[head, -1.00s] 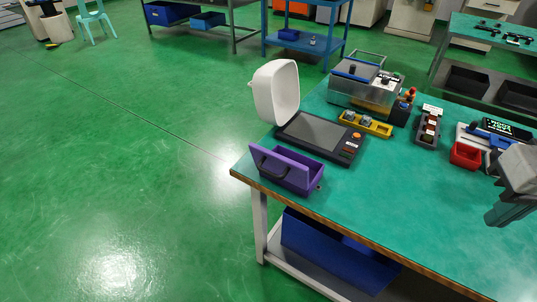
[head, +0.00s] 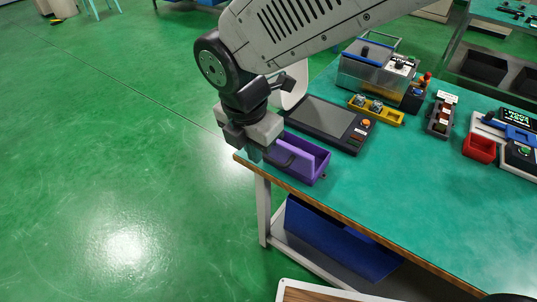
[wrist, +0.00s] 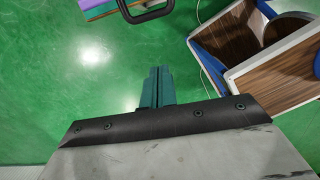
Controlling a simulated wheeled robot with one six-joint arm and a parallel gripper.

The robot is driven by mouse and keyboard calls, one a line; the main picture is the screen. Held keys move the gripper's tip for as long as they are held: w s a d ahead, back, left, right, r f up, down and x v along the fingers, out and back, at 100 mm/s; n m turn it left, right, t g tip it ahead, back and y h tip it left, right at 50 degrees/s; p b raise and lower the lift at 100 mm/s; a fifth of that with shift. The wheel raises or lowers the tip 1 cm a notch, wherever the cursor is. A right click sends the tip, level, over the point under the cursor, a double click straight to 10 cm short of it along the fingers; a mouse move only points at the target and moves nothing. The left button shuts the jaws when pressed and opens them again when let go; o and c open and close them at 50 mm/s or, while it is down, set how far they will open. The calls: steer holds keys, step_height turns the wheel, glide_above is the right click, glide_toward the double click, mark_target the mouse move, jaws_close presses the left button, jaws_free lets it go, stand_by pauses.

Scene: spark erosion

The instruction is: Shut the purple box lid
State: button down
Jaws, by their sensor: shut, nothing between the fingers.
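The purple box (head: 312,168) sits at the table's near left corner in the head view. Its inside shows open from above, and a dark handle (head: 283,158) is on its left side, partly behind my gripper. My gripper (head: 256,153) is at the left of the box, just off the table edge, pointing down. In the wrist view its teal fingers (wrist: 157,72) are together and empty. The dark handle (wrist: 146,10) and a bit of purple (wrist: 92,4) show at the top of that view, apart from the fingertips. The lid's exact angle is hard to tell.
A black panel with a screen (head: 318,118) lies behind the box. A white curved shell (head: 296,88) stands behind my gripper. A yellow tray (head: 376,110) and a red bin (head: 479,148) are farther right. The front of the green table (head: 400,190) is clear.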

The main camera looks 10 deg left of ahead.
step_height(320, 180, down, 10)
steer(key=w, duration=0.1)
steer(key=shift+w+d+r, duration=0.25)
steer(key=shift+w+r, duration=0.05)
steer(key=shift+w, duration=0.25)
steer(key=shift+w+d+r, duration=0.3)
steer(key=shift+w, duration=0.25)
steer(key=shift+w+d+r, duration=0.25)
steer(key=shift+w+r, duration=0.05)
steer(key=shift+w, duration=0.25)
steer(key=shift+w+r, duration=0.1)
steer(key=shift+r, duration=0.05)
